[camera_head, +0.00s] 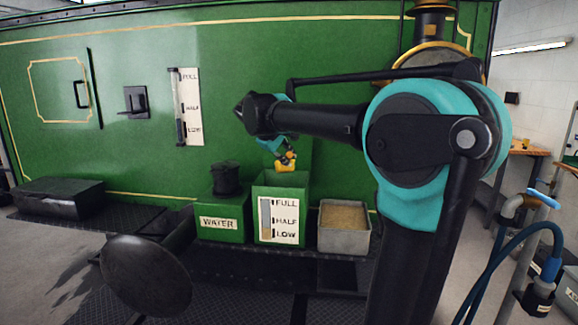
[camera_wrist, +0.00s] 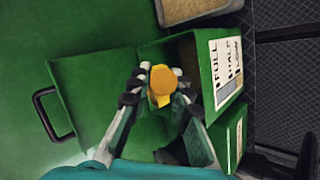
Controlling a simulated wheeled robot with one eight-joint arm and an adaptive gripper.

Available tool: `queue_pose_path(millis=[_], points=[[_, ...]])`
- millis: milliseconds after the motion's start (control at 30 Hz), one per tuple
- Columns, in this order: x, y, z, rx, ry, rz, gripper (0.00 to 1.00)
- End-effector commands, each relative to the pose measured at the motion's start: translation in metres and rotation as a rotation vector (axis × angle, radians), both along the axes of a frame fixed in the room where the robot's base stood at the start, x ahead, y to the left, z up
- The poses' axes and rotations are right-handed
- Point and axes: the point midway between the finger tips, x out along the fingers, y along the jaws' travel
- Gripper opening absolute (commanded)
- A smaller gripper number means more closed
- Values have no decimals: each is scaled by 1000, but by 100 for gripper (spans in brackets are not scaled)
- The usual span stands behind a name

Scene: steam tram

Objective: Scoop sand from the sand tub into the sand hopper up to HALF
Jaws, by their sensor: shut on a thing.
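The sand hopper (camera_head: 261,183) is an open green box with a white FULL, HALF, LOW gauge (camera_head: 283,220) on its front. My gripper (camera_head: 284,157) is above the hopper, shut on a yellow scoop (camera_head: 286,163). In the wrist view the scoop (camera_wrist: 162,82) sits between my fingertips (camera_wrist: 160,88), over the hopper's opening (camera_wrist: 183,47). I cannot tell whether the scoop holds sand.
A green WATER box (camera_head: 220,237) with a black bucket (camera_head: 226,178) on it stands left of the hopper. The green tram side (camera_head: 130,60) rises close behind. A round black disc (camera_head: 146,276) is in front at left. A pipe and blue hose (camera_head: 510,240) stand at right.

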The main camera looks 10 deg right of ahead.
Motion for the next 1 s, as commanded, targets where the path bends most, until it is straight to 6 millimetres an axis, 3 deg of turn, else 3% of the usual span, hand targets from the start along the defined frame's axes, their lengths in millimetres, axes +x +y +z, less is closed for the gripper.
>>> queue_pose_path(millis=[1000], points=[[83, 0, 28, 0, 640, 0, 0]])
